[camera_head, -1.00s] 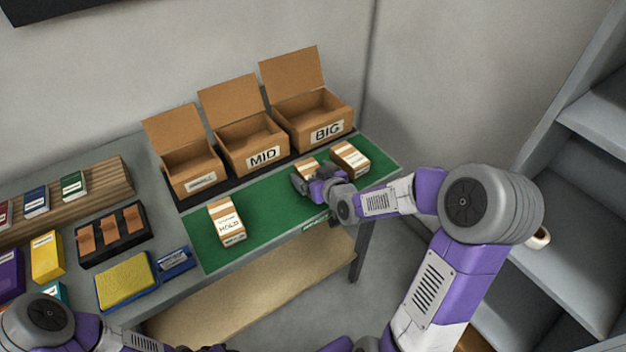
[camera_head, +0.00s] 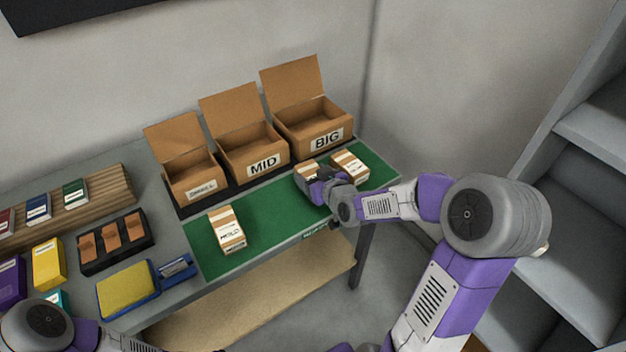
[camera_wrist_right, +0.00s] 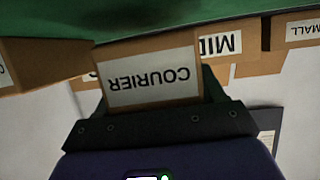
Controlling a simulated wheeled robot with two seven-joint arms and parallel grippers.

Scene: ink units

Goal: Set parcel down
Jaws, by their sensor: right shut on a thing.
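My right gripper (camera_head: 312,180) is at the right part of the green mat (camera_head: 270,208), shut on a small brown and white parcel (camera_head: 306,170). In the right wrist view the parcel (camera_wrist_right: 150,78) sits between the two fingers, and its white COURIER label appears upside down. The parcel is close to the mat; I cannot tell if it touches. A second parcel (camera_head: 350,167) lies just right of it, and a HOLD parcel (camera_head: 227,229) lies at the mat's left. Only part of my left arm shows at lower left; its gripper is out of view.
Open boxes labelled SMALL (camera_head: 195,186), MID (camera_head: 254,155) and BIG (camera_head: 318,134) stand behind the mat. A yellow pad (camera_head: 126,289), a black tray (camera_head: 116,256) and a wooden rack (camera_head: 75,210) are at left. The mat's middle is clear.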

